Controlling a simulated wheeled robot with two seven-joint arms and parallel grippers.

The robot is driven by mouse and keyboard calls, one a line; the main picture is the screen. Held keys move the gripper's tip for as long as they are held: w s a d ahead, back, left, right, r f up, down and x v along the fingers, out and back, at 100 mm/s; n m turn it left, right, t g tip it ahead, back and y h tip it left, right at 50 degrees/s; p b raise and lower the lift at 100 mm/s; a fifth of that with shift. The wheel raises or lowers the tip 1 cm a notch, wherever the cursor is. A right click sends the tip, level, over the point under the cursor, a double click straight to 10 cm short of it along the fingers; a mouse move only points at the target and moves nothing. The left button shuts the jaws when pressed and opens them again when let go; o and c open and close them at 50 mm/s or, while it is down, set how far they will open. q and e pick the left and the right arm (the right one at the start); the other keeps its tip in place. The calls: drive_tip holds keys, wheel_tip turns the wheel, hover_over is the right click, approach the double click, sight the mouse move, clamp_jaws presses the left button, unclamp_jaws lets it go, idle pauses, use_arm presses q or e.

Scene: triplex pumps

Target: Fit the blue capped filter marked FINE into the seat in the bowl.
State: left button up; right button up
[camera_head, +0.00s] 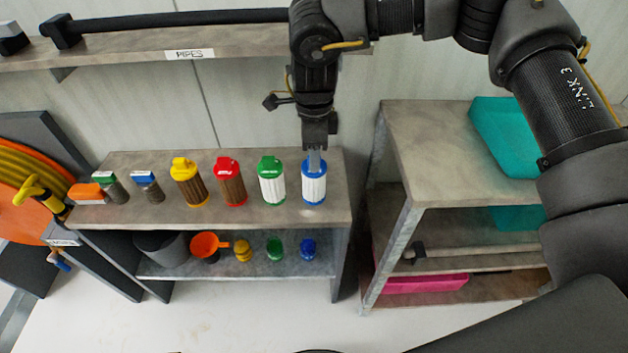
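The blue capped filter (314,187), white and pleated with blue ends, stands upright at the right end of the top shelf. Its FINE marking is too small to read. My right gripper (314,160) points straight down at its blue cap, with the fingertips at the cap and hiding part of it. Whether the fingers are closed on the cap cannot be told. The filter's base appears to be on the shelf. I cannot make out a bowl with a seat in this view. My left gripper is not in view.
Green-capped (271,182), red-capped (230,183) and yellow-capped (188,183) filters stand in a row to the left. The lower shelf holds a dark bucket (160,246), an orange funnel-like item (207,247) and small coloured caps. A rack with a teal bin (503,135) stands at right.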

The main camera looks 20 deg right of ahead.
drive_tip(key=c, duration=0.7)
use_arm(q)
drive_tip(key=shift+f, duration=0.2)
use_arm(e)
clamp_jaws()
drive_tip(key=shift+r, duration=0.1)
drive_tip(key=shift+r, duration=0.45)
wheel_tip(320, 180, up, 2)
drive_tip(key=shift+r, duration=0.25)
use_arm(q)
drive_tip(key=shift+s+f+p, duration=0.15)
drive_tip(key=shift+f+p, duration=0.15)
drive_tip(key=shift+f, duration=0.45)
use_arm(e)
drive_tip(key=s+a+r, duration=0.2)
drive_tip(key=s+r, duration=0.2)
drive_tip(key=s, duration=0.2)
drive_tip(key=s+a+r, duration=0.2)
drive_tip(key=s+r, duration=0.3)
drive_tip(key=s, duration=0.2)
drive_tip(key=shift+a+r, duration=0.25)
